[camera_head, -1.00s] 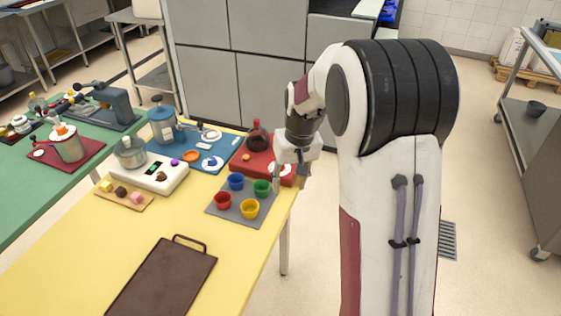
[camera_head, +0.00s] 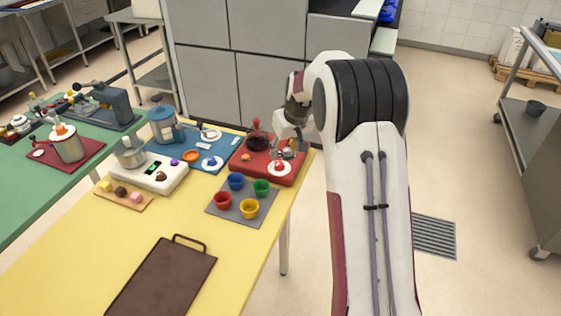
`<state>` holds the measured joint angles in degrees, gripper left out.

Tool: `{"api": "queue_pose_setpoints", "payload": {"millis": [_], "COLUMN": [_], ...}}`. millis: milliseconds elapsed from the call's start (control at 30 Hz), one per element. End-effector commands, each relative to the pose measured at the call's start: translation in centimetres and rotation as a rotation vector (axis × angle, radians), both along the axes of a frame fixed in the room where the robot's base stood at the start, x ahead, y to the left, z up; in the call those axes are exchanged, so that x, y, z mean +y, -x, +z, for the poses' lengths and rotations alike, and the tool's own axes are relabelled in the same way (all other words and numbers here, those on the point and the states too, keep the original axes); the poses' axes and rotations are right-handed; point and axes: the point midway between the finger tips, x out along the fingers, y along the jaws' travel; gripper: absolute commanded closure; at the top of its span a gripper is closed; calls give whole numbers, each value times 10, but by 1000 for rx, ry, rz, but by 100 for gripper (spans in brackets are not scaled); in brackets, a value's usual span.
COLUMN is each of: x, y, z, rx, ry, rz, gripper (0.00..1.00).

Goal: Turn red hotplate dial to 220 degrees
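The red hotplate (camera_head: 250,168) sits at the far right corner of the yellow table. Its dial, a red knob on a white disc (camera_head: 279,168), is on the near right part of its top. The dial's pointer and scale are too small to read. A dark round flask (camera_head: 257,141) with a red top stands at the back left of the hotplate. My gripper (camera_head: 286,154) is over the right part of the hotplate, just behind and above the dial. Whether it touches the dial, and whether its fingers are open, is too small to tell.
A grey mat (camera_head: 239,218) with blue, green, red and yellow cups lies in front of the hotplate. A blue mat (camera_head: 186,136) with a blue jar and a white hotplate (camera_head: 143,176) with a pot stand to the left. A brown tray (camera_head: 160,285) lies nearer.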

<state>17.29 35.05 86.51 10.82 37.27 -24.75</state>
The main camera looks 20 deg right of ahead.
Motion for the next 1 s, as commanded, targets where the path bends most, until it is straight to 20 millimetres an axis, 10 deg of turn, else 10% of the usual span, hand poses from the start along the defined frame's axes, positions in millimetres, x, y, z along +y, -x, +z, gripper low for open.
{"api": "queue_pose_setpoints", "payload": {"millis": [1000], "x": [0], "y": [-24], "z": [-60], "rx": [2], "ry": [-1], "rz": [-1], "gripper": [61]}}
